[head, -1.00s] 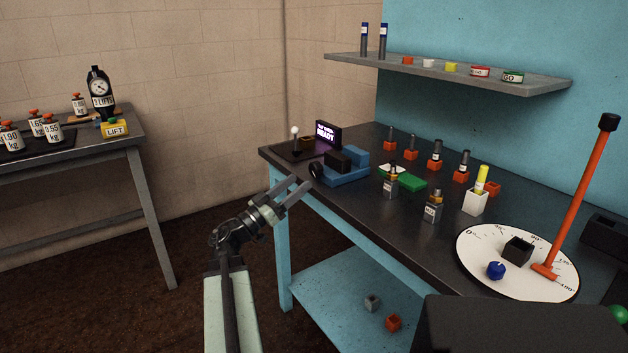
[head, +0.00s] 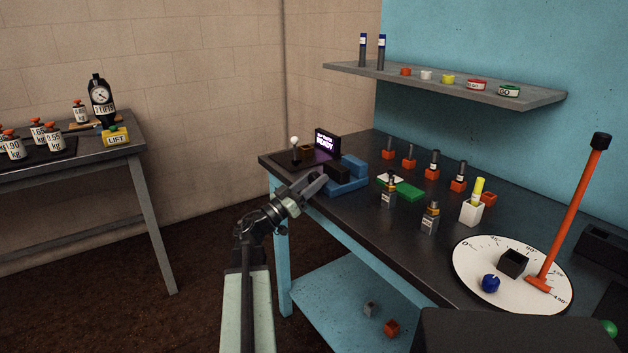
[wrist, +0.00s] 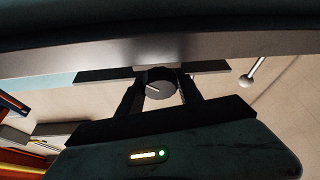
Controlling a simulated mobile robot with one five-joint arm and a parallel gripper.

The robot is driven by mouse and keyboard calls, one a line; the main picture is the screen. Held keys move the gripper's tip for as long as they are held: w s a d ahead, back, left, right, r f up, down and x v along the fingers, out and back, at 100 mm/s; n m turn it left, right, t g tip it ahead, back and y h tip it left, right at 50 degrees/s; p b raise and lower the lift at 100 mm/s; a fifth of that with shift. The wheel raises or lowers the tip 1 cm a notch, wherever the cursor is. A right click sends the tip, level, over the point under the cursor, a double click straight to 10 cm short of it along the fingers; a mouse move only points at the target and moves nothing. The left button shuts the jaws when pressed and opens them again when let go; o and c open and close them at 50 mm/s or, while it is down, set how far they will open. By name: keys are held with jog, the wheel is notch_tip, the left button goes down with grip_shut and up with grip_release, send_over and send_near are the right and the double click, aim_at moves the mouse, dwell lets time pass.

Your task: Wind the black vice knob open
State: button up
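The blue vice (head: 345,186) with its dark jaw block sits near the left end of the dark bench. Its black knob is hidden behind my gripper in the head view. In the wrist view the round black knob (wrist: 160,84), with a pale mark on its face, shows between my fingertips. My gripper (head: 313,186) is at the bench's left edge, in front of the vice's knob end. Its fingers look open, one on each side of the knob; it also shows in the wrist view (wrist: 161,88). I cannot tell whether either finger touches the knob.
A small lit READY screen (head: 326,144) and a white-topped lever (head: 295,148) stand behind the vice. A green-and-white block (head: 405,189) and several fittings stand to the right. A round white dial (head: 475,285) with an orange handle is at front right.

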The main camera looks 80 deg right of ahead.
jog(key=n+t, duration=0.1)
jog(key=n, duration=0.2)
jog(key=shift+a+r+h+p, duration=0.1)
jog(key=shift+a+h+p, duration=0.05)
jog(key=shift+h+p, duration=0.25)
jog(key=n+t, duration=0.1)
jog(key=n, duration=0.2)
jog(key=shift+t+h+p, duration=0.3)
jog(key=shift+n+t, duration=0.3)
jog(key=shift+n, duration=0.1)
jog(key=o, duration=1.4)
jog(key=shift+c, duration=0.2)
jog(key=shift+f, duration=0.2)
